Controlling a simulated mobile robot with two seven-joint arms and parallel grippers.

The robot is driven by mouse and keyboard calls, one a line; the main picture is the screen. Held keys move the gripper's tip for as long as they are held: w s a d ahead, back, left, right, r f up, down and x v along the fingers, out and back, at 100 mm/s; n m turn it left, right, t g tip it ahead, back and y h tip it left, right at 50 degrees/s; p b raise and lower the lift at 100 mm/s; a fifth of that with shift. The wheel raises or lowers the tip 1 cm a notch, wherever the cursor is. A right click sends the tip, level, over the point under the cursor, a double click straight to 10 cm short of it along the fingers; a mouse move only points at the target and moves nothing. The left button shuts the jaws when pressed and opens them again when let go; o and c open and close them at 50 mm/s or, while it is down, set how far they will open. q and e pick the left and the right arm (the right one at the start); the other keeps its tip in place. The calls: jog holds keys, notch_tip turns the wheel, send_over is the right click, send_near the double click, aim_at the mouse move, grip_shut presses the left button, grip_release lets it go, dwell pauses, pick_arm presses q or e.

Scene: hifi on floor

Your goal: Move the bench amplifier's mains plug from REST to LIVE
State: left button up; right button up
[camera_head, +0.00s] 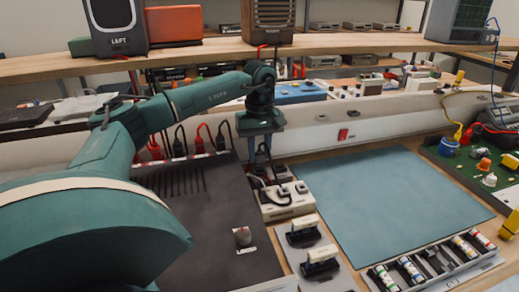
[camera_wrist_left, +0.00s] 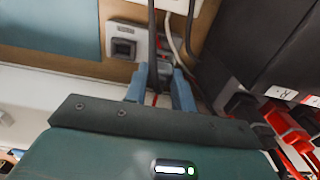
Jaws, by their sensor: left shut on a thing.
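My left gripper (camera_head: 262,155) reaches over the amplifier's back right corner, fingers pointing down beside a pale socket block (camera_head: 288,207). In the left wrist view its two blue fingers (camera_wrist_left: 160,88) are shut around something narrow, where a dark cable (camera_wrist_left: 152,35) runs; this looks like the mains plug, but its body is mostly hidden. A pale socket (camera_wrist_left: 124,42) with a dark square opening is beside it, its label too blurred to read. Whether the held plug is seated in a socket cannot be told. The dark amplifier (camera_head: 205,225) has a knob and vents. My right gripper is not in view.
Red and black plugs (camera_head: 200,140) stand along the amplifier's back edge. Two black rocker-like units (camera_head: 312,245) sit in front of the socket block.

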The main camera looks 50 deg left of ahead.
pick_arm(q)
jog(key=shift+f, duration=0.7)
dwell(0.5)
jog(key=shift+f+p, duration=0.25)
jog(key=shift+p, duration=0.15)
dwell(2.8)
jog(key=o, duration=1)
